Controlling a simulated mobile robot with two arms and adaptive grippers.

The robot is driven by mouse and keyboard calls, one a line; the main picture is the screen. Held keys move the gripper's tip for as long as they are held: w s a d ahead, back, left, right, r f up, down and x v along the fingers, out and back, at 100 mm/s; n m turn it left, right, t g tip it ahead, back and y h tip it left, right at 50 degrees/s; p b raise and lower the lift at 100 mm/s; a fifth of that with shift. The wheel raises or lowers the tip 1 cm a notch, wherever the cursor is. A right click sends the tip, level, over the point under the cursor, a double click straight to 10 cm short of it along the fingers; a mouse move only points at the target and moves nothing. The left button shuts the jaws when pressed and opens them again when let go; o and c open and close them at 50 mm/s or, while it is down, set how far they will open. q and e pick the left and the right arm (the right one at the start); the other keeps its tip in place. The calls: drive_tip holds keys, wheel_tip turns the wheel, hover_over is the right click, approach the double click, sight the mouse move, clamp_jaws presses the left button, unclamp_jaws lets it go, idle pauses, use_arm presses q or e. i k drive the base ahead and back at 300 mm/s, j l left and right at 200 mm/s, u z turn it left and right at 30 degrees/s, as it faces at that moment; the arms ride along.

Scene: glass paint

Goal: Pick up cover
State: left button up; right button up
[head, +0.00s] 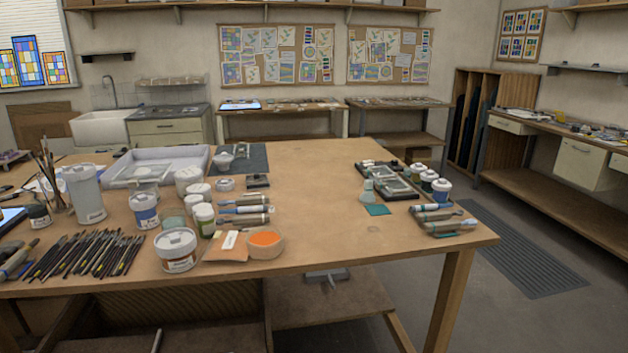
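The wooden worktable (340,215) holds several lidded containers, and I cannot tell which lid is the cover. A wide jar with a grey-white lid (176,238) stands near the front edge. A tall white canister with a lid (78,172) stands at the left. A jar with a blue label and white lid (144,200) stands between them. Small white-lidded jars (204,212) stand to the right of it, upright. A small lidded white pot (223,160) sits at the back on a dark mat. Neither of my grippers is in view.
Many dark brushes (85,255) lie at the front left. A bowl of orange powder (265,240) stands near the front edge. A white tray (157,167) lies at the back left. Small jars and tools (428,182) fill the right end. The table's middle is clear.

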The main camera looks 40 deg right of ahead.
sight(256, 182)
drive_tip(key=z, duration=1.15)
